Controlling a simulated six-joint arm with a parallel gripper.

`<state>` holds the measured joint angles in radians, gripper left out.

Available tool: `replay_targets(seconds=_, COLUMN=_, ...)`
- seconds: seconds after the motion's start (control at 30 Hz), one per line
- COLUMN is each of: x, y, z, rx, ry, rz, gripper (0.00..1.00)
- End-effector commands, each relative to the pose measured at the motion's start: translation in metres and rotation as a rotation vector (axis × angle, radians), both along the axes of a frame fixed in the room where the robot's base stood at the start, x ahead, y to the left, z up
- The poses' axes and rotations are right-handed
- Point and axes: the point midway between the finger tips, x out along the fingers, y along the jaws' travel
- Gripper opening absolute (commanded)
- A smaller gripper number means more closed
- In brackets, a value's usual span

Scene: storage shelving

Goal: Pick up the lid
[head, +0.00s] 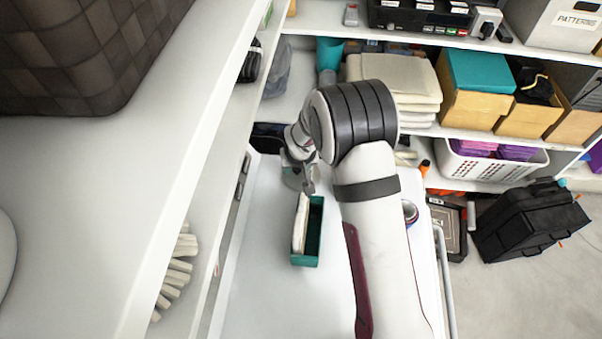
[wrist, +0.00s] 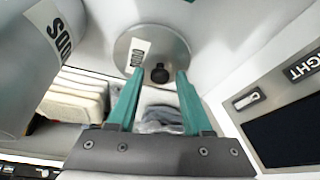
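The lid (wrist: 135,45) is a round grey metal disc with a small black knob (wrist: 160,74) and a white printed label, seen in the wrist view. My gripper (wrist: 160,75) has two teal fingers, spread apart. The knob shows between the fingertips, with a gap on each side. I cannot tell how far the tips are from the lid in depth. In the head view my gripper (head: 302,183) is small, beyond the green box, and the lid is not clearly made out there.
A green open box (head: 313,232) with a whitish item stands on the white surface (head: 270,290) below my gripper. A tall shelf (head: 150,215) stands close on the left. Back shelves hold folded cloths (head: 400,80) and cardboard boxes (head: 470,95). A black case (head: 530,222) lies on the floor.

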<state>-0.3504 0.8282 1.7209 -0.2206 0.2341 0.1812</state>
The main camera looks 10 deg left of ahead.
Motion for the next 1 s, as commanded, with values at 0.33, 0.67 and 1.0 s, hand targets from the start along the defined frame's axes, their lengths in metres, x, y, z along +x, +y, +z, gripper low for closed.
replay_targets(seconds=0.33, x=0.000, y=0.000, z=0.000, rx=0.000, ry=0.000, rz=0.000, gripper=0.00)
replay_targets(seconds=0.67, x=0.001, y=0.000, z=0.009, rx=0.001, ry=-0.003, rz=-0.001, gripper=0.00)
replay_targets(seconds=1.0, x=0.000, y=-0.001, z=0.091, rx=-0.001, ry=-0.001, rz=0.003, gripper=0.00)
